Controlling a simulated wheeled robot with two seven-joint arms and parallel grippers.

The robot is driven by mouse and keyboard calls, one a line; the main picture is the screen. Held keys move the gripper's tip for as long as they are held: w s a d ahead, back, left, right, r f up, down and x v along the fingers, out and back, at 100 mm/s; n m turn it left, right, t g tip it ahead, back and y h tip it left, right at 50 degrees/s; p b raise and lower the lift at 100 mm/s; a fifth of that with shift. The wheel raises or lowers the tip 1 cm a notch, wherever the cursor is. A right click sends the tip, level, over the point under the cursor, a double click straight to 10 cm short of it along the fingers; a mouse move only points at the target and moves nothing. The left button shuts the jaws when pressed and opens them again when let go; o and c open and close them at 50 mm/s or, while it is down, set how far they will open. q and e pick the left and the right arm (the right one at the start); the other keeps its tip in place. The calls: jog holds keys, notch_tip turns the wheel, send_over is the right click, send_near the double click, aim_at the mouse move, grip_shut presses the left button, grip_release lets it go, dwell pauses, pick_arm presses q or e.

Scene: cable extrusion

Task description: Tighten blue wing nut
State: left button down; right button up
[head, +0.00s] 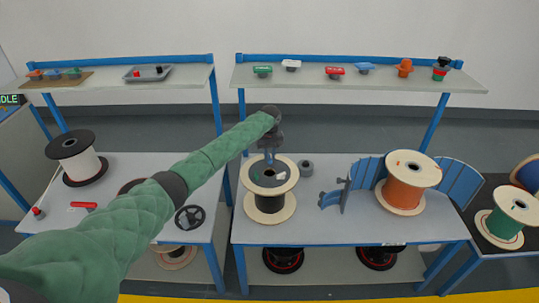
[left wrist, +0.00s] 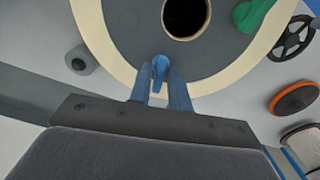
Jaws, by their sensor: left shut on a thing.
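A blue wing nut (left wrist: 160,68) sits on the dark grey face of a spool, near the cream rim, in the left wrist view. The spool has a dark centre hole (left wrist: 186,14) and stands upright on the middle table, where the head view shows it as a black-wound spool (head: 268,203). My left gripper (left wrist: 160,92) is shut on the blue wing nut, its two blue fingers on either side of it. In the head view this gripper (head: 269,157) points down at the far part of the spool top, and the wing nut is too small to tell there. My right gripper is not in view.
A green piece (left wrist: 255,14) lies on the spool face. A small grey cylinder (head: 306,169) stands close to the spool. An orange-wound spool (head: 403,192) with blue curved panels (head: 457,181) is at the right. A shelf (head: 300,80) with several coloured parts runs behind.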

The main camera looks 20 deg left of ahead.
pick_arm(q)
jog(key=shift+d+m, duration=0.1)
jog(key=shift+m, duration=0.8)
jog(key=m, duration=0.4)
jog(key=shift+m, duration=0.3)
jog(key=m, duration=0.4)
jog(key=shift+d+m, duration=0.15)
jog(key=shift+m, duration=0.55)
jog(key=m, duration=0.2)
jog(key=shift+m, duration=0.4)
jog(key=m+b, duration=0.1)
jog(key=m, duration=0.3)
jog(key=shift+m, duration=0.3)
jog(key=shift+s+m, duration=0.1)
jog(key=shift+m, duration=0.3)
jog(key=shift+d+m+b, duration=0.1)
jog(key=shift+m+b, duration=0.2)
jog(key=shift+m, duration=2)
jog(key=shift+s, duration=0.1)
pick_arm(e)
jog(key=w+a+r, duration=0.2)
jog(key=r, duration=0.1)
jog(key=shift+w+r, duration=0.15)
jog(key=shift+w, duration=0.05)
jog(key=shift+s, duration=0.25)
